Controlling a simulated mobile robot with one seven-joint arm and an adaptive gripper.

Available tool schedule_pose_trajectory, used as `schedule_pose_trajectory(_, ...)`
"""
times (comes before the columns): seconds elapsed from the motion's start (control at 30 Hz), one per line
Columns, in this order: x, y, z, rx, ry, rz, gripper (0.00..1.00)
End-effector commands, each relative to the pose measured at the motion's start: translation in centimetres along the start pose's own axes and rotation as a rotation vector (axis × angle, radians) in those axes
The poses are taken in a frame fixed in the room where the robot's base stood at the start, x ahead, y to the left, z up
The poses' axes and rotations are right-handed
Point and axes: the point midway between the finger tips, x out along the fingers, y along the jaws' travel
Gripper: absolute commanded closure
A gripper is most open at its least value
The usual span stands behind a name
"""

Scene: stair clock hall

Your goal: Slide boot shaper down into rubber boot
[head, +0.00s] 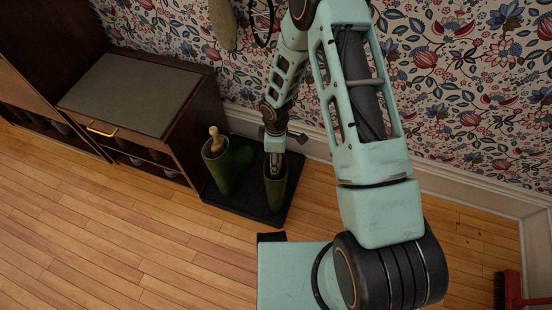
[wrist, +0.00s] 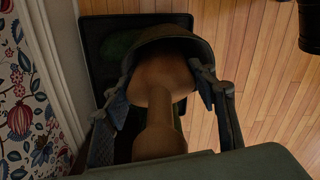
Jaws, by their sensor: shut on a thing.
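A dark green rubber boot (head: 275,193) stands upright on a black tray, directly below my gripper (head: 275,160). In the wrist view, the boot's rim (wrist: 172,40) arches around a wooden boot shaper (wrist: 162,85). The shaper's wide part is within the boot's opening, and its narrower handle points toward the camera. My gripper (wrist: 164,97) is shut on the shaper, one finger on each side, close to the boot's rim. How deep the shaper sits is hidden. Another green boot (head: 217,168) stands to the left with a wooden shaper handle (head: 214,137) sticking out.
The black boot tray (head: 245,207) lies against the wall. A dark wooden cabinet (head: 135,90) stands close to its left. Flowered wallpaper and a white baseboard are behind. A red brush (head: 513,290) is at far right. The front floor is clear.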

Motion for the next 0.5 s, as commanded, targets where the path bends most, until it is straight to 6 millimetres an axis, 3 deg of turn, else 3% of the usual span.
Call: schedule_pose_trajectory(0.5,1.2,0.0,0.0,0.0,0.0,0.0,0.99)
